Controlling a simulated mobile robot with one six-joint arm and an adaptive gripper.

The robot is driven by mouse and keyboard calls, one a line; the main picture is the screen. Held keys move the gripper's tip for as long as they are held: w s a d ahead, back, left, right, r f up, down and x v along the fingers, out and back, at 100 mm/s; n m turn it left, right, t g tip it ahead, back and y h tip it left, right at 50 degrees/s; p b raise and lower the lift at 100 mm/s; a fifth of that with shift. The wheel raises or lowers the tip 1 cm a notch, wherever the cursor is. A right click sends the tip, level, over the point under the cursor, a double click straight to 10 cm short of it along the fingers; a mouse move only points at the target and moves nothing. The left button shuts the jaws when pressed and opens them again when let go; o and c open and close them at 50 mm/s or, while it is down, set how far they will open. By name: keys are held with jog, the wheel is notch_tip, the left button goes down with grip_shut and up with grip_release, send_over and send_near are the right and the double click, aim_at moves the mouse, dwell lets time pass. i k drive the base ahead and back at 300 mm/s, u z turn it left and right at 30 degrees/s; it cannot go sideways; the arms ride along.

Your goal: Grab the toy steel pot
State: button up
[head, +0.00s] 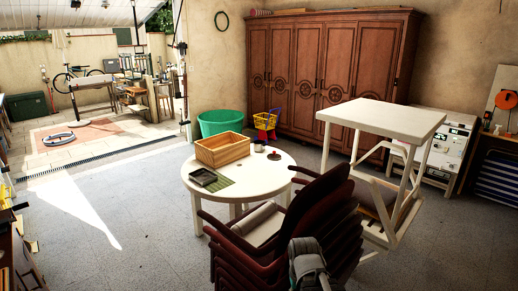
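A small greyish, round item (258,147) stands on the round white table (253,178), just right of the wooden box. It may be the toy steel pot, but it is too small here to be sure. A small dark item (274,155) lies to its right, near the table's right edge. A grey part of my arm shows at the bottom centre, in front of the dark red chairs. No gripper fingers can be made out, and nothing of mine is near the table top.
A wooden box (222,150), a dark tray (203,177) and a green mat (218,186) are on the table. Stacked dark red chairs (290,225) block its near right side. A tall white table (383,118) stands right. The floor (110,215) on the left is clear.

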aim_at(259, 146)
jog(key=k, duration=0.5)
jog(key=z, duration=1.5)
jog(key=i, duration=1.95)
jog(key=u, duration=0.05)
